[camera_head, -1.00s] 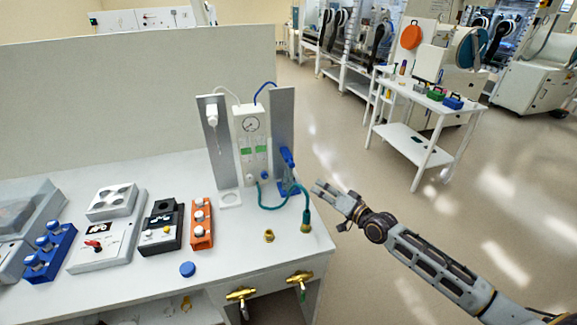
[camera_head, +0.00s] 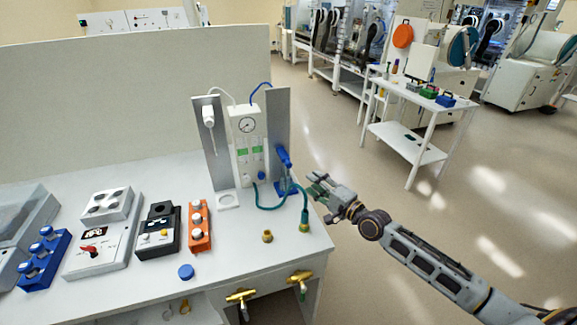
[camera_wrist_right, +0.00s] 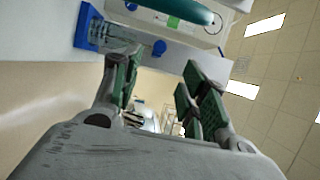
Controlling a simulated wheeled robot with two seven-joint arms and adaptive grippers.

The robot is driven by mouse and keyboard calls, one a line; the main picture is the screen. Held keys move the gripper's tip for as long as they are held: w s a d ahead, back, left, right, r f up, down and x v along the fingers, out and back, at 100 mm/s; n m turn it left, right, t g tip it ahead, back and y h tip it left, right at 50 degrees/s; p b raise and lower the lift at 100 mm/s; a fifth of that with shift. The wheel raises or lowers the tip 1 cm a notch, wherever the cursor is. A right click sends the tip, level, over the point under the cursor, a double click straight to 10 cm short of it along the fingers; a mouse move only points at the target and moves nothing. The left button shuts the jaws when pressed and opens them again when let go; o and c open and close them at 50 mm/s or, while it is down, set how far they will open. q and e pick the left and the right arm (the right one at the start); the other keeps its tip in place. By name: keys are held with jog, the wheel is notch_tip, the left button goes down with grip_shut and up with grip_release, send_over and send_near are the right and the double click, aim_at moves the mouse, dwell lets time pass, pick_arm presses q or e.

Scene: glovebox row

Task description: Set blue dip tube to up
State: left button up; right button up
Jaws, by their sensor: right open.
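The blue dip tube (camera_head: 285,158) is on the right grey metal panel (camera_head: 277,112) at the bench's right end. Its upper blue part is tilted, and a blue base sits below it. In the right wrist view a blue bracket (camera_wrist_right: 86,27) shows at upper left, with a clear ribbed part beside it. My right gripper (camera_head: 310,185) is open and empty, just right of the dip tube and apart from it. Its two dark green finger pads also show in the right wrist view (camera_wrist_right: 160,78). My left gripper is not in view.
A teal hose (camera_head: 268,207) curves to a brass fitting (camera_head: 304,227) near the dip tube. A gauge unit (camera_head: 247,140) stands to its left. Brass valves (camera_head: 300,277) are on the bench front. Floor right of the bench is open, with a white cart (camera_head: 415,155) behind.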

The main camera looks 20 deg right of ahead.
aim_at(290, 166)
jog(key=shift+w, duration=0.15)
dwell(0.3)
jog(key=shift+p+x, duration=0.4)
jog(key=shift+x, duration=6.35)
grip_shut()
